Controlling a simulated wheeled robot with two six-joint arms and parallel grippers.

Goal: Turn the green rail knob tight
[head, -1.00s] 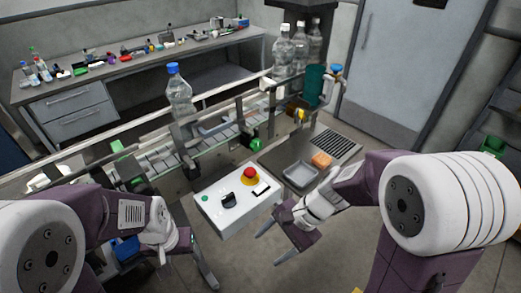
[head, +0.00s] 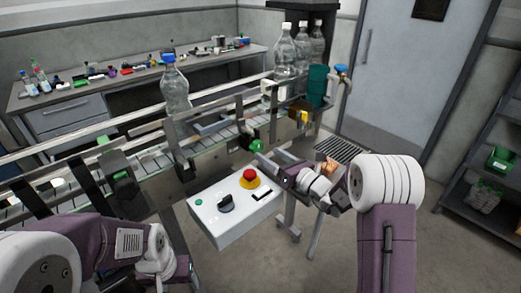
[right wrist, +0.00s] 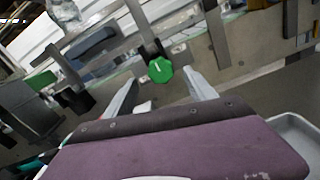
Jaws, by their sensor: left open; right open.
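The green rail knob (head: 256,146) sits on the front side of the conveyor rail, right of the clear bottle. In the right wrist view the green knob (right wrist: 160,69) shows its face with a small white mark. My right gripper (head: 264,166) is just below and in front of the knob in the head view. In the right wrist view its two fingers (right wrist: 163,88) are open, one on each side below the knob, apart from it and with nothing between them. My left gripper (head: 183,270) is low at the bottom edge, partly cut off, and away from the knob.
A control box (head: 232,208) with a red button stands below the knob. A clear blue-capped bottle (head: 175,88) stands on the conveyor. Other green parts (head: 122,175) sit on the rail to the left. A cluttered bench (head: 60,100) stands behind.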

